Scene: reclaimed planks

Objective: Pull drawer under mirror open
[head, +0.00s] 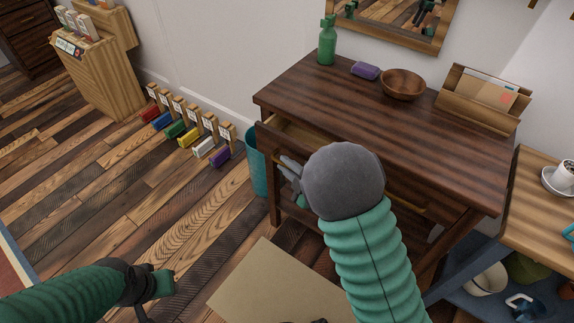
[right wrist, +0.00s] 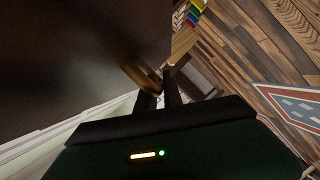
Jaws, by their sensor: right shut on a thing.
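The mirror (head: 392,20) hangs on the wall above a dark wooden table (head: 330,85). The left drawer (head: 294,133) under the tabletop stands partly out, and its pale inside shows. My right gripper (head: 290,168) is at the front of this drawer, partly hidden by my own forearm. In the right wrist view, my right fingers (right wrist: 158,92) are shut on a brass handle (right wrist: 138,74) against the dark drawer front. My left gripper (head: 160,284) is low at the left, away from the table; its fingers are unclear.
A green bottle (head: 327,42), purple block (head: 365,71), wooden bowl (head: 402,84) and letter holder (head: 480,95) stand on the tabletop. A teal bin (head: 257,165) is beside the table's left leg. A side table (head: 540,200) is at right. Floor at left is mostly clear.

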